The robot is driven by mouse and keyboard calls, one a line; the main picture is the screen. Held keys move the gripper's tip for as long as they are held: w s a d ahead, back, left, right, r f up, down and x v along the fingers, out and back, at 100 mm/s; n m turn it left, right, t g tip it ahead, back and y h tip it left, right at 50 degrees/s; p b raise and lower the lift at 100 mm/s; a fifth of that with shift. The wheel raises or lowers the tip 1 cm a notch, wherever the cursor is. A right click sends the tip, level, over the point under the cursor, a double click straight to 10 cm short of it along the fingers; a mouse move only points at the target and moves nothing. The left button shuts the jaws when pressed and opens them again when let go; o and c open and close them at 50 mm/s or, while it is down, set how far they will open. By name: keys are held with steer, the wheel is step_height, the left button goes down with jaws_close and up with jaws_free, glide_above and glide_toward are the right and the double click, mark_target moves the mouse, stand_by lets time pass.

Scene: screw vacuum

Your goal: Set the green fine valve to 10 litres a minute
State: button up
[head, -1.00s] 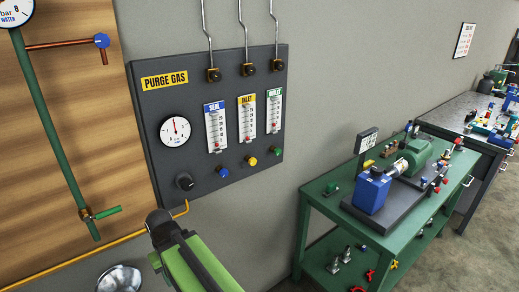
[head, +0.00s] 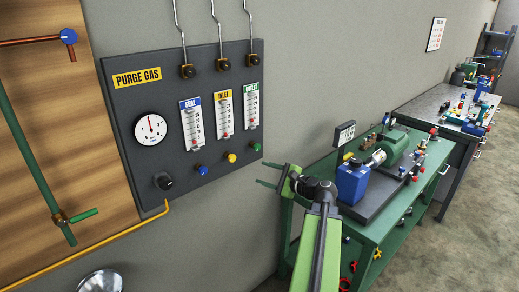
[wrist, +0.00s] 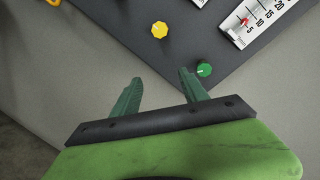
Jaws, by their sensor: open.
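The green fine valve (head: 257,147) is a small knob at the lower right of the dark purge gas panel, under the green-labelled flow tube (head: 251,105). In the wrist view the green knob (wrist: 204,69) shows a pale mark on its face. The flow tube's scale (wrist: 262,20) is partly in the wrist view, with a red float low down, near the 5 mark. My gripper (head: 263,173) is open and empty, below and in front of the panel's lower right corner. In the wrist view its fingertips (wrist: 160,75) are apart, left of the green knob and not around it.
The yellow knob (head: 232,158) and blue knob (head: 202,170) sit left of the green one. A black knob (head: 164,181) is under the round gauge (head: 150,129). A green bench (head: 360,222) with a pump stands right, close behind my arm in the picture.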

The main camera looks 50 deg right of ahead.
mark_target(258, 148)
steer(key=s+d+r+m+t+h, duration=0.2)
steer(key=s+d+r+m+h, duration=0.1)
steer(key=s+d, duration=0.35)
steer(key=w, duration=1.2)
steer(key=w+d, duration=0.1)
steer(key=w, duration=0.5)
steer(key=shift+w+r, duration=0.1)
steer(key=shift+w, duration=0.15)
